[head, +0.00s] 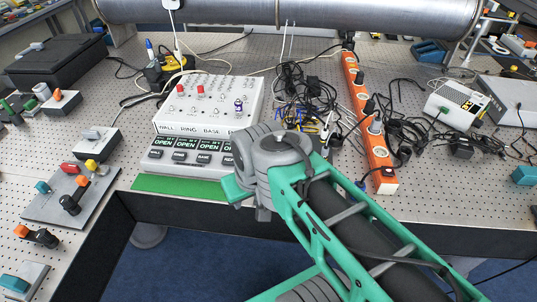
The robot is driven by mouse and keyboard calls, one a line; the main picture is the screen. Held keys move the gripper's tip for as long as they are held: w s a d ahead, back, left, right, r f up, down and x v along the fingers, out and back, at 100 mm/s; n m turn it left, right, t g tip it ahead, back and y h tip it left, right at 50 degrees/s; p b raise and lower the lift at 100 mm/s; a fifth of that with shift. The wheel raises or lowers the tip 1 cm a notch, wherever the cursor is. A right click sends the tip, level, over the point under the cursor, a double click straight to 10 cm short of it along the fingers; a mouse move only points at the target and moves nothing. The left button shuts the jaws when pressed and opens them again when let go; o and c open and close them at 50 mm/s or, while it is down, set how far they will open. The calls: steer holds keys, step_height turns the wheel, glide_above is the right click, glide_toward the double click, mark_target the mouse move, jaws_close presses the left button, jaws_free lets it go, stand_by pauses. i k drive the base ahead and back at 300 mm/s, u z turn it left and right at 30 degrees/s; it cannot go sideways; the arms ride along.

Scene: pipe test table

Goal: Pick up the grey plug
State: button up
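An orange power strip (352,82) runs from the back of the table toward the front right edge. Several plugs sit in it. The one toward its near end looks grey (376,127) and stands upright in the strip; the others look black, such as one near the middle (360,80). My arm reaches in from the lower right, with a grey joint in front of the white box. My gripper's fingers do not show in the head view, so what they hold is hidden.
A white box with red knobs (210,101) stands behind a label panel (190,158). Tangled black cables (300,92) lie left of the strip, and more cables and a white device (455,105) lie right of it. A large pipe (290,12) spans the back.

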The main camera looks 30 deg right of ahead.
mark_target(324, 150)
steer(key=u, duration=3)
steer(key=k, duration=0.6)
steer(key=z, duration=1.55)
steer(key=i, duration=0.5)
